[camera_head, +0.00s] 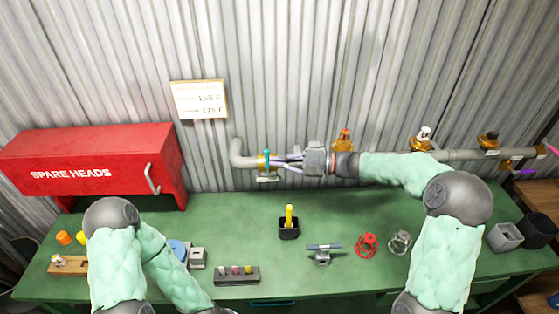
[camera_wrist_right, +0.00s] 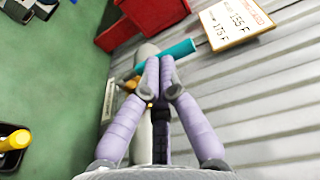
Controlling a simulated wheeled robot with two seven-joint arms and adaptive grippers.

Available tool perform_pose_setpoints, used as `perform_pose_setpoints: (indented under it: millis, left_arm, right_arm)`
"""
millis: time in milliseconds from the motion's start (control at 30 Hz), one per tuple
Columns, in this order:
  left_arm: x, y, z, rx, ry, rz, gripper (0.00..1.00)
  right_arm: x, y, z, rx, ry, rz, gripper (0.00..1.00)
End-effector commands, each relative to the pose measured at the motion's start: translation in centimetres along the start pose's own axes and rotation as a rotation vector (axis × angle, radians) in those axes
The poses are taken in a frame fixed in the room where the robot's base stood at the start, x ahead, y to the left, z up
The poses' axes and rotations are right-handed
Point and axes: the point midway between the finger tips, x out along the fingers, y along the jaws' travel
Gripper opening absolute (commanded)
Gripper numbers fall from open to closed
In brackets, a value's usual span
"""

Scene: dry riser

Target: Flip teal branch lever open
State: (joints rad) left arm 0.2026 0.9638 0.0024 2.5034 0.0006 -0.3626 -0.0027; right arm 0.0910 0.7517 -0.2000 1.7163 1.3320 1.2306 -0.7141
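The teal branch lever (camera_head: 266,158) is at the left end of the wall pipe (camera_head: 245,158), just right of its elbow. In the head view it stands upright, crosswise to the pipe. In the right wrist view the lever (camera_wrist_right: 172,60) is a teal bar beyond my fingertips. My right gripper (camera_head: 279,158) reaches left along the pipe. Its two lilac fingers (camera_wrist_right: 160,68) meet at the tips, close beside the lever; I cannot tell whether they touch it. Nothing shows between them. My left arm is bent low over the bench, its gripper out of view.
A red spare heads cabinet (camera_head: 90,165) is left of the pipe. The green bench (camera_head: 225,210) holds a black holder with a yellow tool (camera_head: 289,222), a clamp-like part (camera_head: 323,254) and a red handwheel (camera_head: 366,245). More valves (camera_head: 489,140) sit along the pipe to the right.

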Motion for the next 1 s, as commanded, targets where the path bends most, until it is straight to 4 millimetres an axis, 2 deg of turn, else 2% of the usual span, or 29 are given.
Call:
perform_pose_setpoints:
  millis: [367,567,1000]
  left_arm:
    - [-0.7,0.2,0.0,0.0,0.0,0.0,0.4]
    - [-1.9,0.7,0.1,0.0,0.0,0.0,0.4]
    - [-7.4,2.6,0.3,0.0,0.0,0.0,0.4]
  right_arm:
    - [0.4,-0.4,0.1,-0.016,-0.001,0.068,0.0]
    - [1.1,-1.0,0.2,-0.037,-0.002,0.168,0.0]
    - [3.5,-1.8,0.8,-0.107,-0.003,0.526,0.0]
